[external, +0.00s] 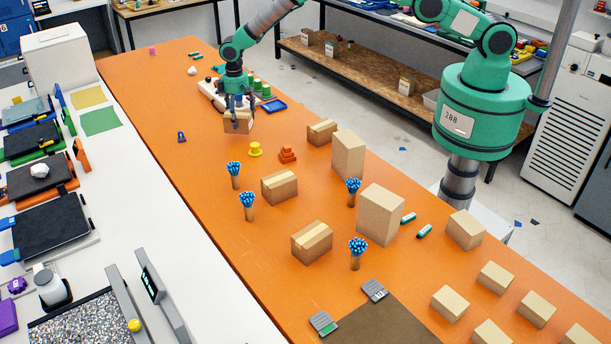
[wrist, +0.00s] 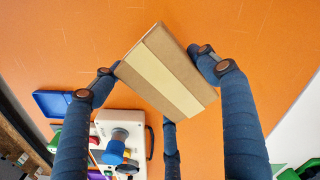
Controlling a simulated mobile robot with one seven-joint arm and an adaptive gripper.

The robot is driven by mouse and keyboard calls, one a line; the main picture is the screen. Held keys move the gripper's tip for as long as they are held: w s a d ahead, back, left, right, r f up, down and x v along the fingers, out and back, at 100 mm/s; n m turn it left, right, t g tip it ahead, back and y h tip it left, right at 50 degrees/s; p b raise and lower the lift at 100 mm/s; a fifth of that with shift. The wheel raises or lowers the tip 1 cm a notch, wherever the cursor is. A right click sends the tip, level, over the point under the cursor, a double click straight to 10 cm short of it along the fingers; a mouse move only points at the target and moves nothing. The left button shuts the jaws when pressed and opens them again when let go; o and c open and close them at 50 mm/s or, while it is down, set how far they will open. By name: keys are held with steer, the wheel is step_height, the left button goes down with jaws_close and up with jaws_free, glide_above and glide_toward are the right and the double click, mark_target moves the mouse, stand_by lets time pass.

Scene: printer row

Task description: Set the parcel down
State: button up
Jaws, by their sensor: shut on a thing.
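A brown cardboard parcel (external: 238,125) with a pale tape strip is in my gripper (external: 239,104), over the far part of the orange table (external: 150,75). In the wrist view the parcel (wrist: 172,72) sits tilted between the dark blue fingers of my gripper (wrist: 155,78), one on its left, one on its right and one below it in the picture. The gripper is shut on it. I cannot tell whether the parcel's underside touches the table or hangs a little above it.
A white device (external: 212,91), green cups (external: 258,88) and a blue tray (external: 274,105) stand close by. A yellow part (external: 255,149) and orange part (external: 287,154) lie nearer. Other parcels (external: 279,186) and blue-topped holders (external: 234,174) stand further forward. The table's left side is mostly clear.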

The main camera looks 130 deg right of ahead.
mark_target(238, 124)
steer(key=shift+w+d, duration=0.2)
steer(key=shift+w, duration=0.05)
steer(key=shift+f, duration=1.75)
steer(key=shift+f, duration=0.1)
steer(key=o, duration=1.3)
steer(key=shift+o, duration=0.2)
steer(key=shift+r, duration=6.1)
